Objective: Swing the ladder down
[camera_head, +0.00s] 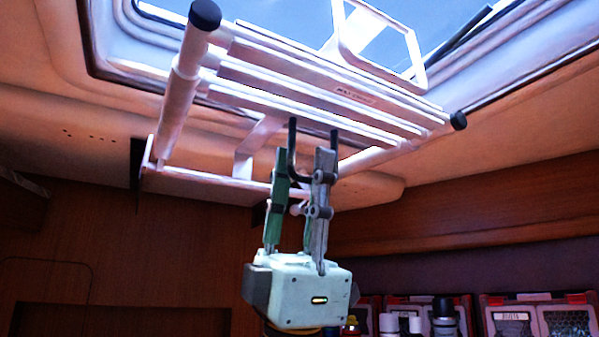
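The white ladder (325,95) is folded up under the roof hatch, with parallel rungs and black end caps. Its side tube (178,100) slants down on the left to a lower crossbar (215,181). A black U-shaped hook (293,138) hangs below the rungs. My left gripper (301,152) points upward from below, its green and grey fingers apart. The hook's bend shows between the fingers, and the grey finger hides part of it. I cannot tell whether the fingers touch it. My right gripper is not in view.
The open hatch (450,88) shows sky, with a white frame (412,52) at its edge. Wood-panelled walls (150,250) stand behind. Red-edged cases (540,313) and several bottles (444,318) stand at the lower right. The space left of my gripper is clear.

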